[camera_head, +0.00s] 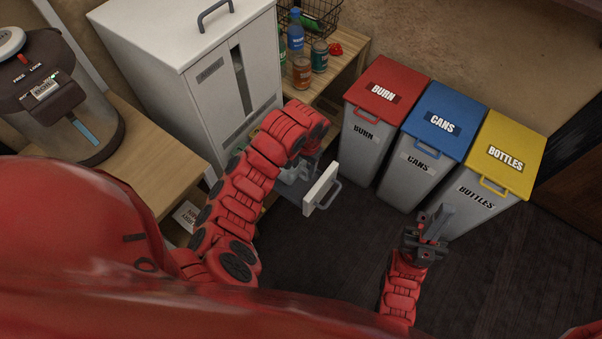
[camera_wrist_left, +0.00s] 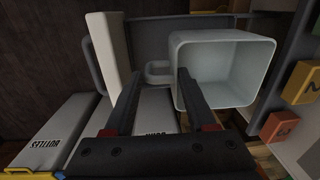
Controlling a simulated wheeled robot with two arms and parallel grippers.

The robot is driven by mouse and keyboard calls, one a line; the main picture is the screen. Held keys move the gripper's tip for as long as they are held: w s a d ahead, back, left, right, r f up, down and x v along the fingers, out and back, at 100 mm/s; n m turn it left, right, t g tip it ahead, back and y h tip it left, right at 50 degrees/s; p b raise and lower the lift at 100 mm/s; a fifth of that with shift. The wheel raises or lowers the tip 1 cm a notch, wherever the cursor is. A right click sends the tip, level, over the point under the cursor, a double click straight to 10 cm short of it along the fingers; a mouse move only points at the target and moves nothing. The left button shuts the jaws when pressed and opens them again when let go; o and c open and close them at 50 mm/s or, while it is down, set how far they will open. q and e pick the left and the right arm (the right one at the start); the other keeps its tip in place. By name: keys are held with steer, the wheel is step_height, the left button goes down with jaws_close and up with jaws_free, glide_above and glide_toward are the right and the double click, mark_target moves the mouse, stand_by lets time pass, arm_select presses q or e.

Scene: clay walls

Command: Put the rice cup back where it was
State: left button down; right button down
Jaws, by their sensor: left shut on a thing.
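The rice cup (camera_wrist_left: 222,68) is a pale, square-mouthed cup with a loop handle, seen large in the left wrist view. My left gripper (camera_wrist_left: 158,74) is shut on its handle, with one finger on either side. The cup is over or inside the open grey drawer (camera_wrist_left: 150,38); I cannot tell whether it touches the bottom. In the head view, the drawer's pale front (camera_head: 321,187) sticks out low from the white rice dispenser (camera_head: 205,75). My left arm hides most of the cup and gripper there. My right gripper (camera_head: 437,218) is empty, away from the drawer, its finger gap unclear.
Red (camera_head: 387,85), blue (camera_head: 444,121) and yellow (camera_head: 505,152) lidded bins stand right of the drawer. A wooden shelf with a blue bottle (camera_head: 296,30) and cans is behind. A large dark pot (camera_head: 60,95) stands left on a wooden counter. The dark floor in front is clear.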

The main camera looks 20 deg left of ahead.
mark_target(304, 177)
arm_select(q)
step_height(304, 177, down, 5)
steer(key=shift+w+f, duration=0.1)
steer(key=c, duration=0.5)
jaws_free()
